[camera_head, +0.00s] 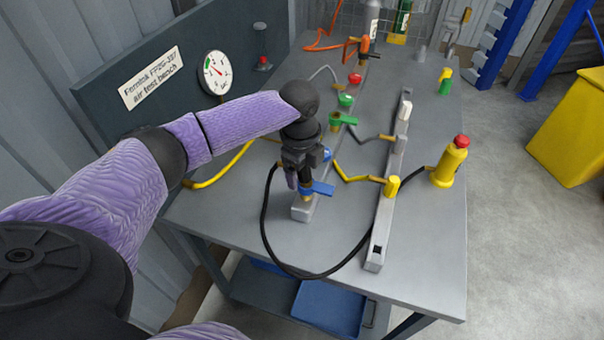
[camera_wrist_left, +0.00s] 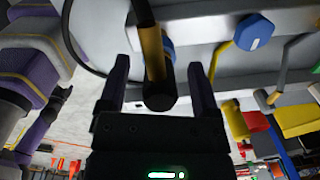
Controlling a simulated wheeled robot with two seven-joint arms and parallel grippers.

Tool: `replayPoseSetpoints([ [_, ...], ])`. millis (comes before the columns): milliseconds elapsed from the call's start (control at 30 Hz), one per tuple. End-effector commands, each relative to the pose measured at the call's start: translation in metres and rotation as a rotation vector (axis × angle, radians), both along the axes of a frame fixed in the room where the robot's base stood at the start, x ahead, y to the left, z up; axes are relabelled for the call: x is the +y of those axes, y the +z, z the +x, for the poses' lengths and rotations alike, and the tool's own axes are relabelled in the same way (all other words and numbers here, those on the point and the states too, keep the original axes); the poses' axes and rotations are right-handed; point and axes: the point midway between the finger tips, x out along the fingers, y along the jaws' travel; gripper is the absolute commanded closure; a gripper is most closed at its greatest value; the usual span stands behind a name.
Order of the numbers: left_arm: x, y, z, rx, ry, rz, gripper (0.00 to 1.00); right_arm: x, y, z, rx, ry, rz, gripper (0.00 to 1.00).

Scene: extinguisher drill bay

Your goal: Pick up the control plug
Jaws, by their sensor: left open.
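My left gripper (camera_head: 304,170) is open and points down over the near end of the bench's valve row. In the left wrist view its two fingers (camera_wrist_left: 159,72) stand apart, one on each side of a black and brass cylindrical piece (camera_wrist_left: 153,48), which appears to be the control plug. I cannot tell whether the fingers touch it. In the head view the gripper largely hides this piece, above a grey block (camera_head: 302,212) with a blue lever (camera_head: 322,188). A black cable (camera_head: 265,225) loops from beside the gripper towards a yellow box with a red button (camera_head: 450,162). My right gripper is not in view.
The bench top (camera_head: 428,250) is clear at the near right.

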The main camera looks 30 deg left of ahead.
Motion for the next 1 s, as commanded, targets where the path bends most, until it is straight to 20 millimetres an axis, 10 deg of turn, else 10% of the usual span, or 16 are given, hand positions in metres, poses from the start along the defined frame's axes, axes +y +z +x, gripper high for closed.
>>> replayPoseSetpoints([
  [167, 0.000, 0.001, 0.000, -0.001, 0.000, 0.000, 0.19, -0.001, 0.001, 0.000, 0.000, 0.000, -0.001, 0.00],
  [533, -0.001, 0.001, 0.000, -0.001, 0.000, -0.001, 0.97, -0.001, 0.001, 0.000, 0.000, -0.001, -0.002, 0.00],
  [867, -0.001, 0.003, 0.000, -0.002, 0.000, -0.001, 1.00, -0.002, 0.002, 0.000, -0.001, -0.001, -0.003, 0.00],
  [1000, -0.001, 0.033, 0.001, -0.006, -0.001, -0.002, 1.00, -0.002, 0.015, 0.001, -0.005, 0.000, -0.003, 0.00],
])
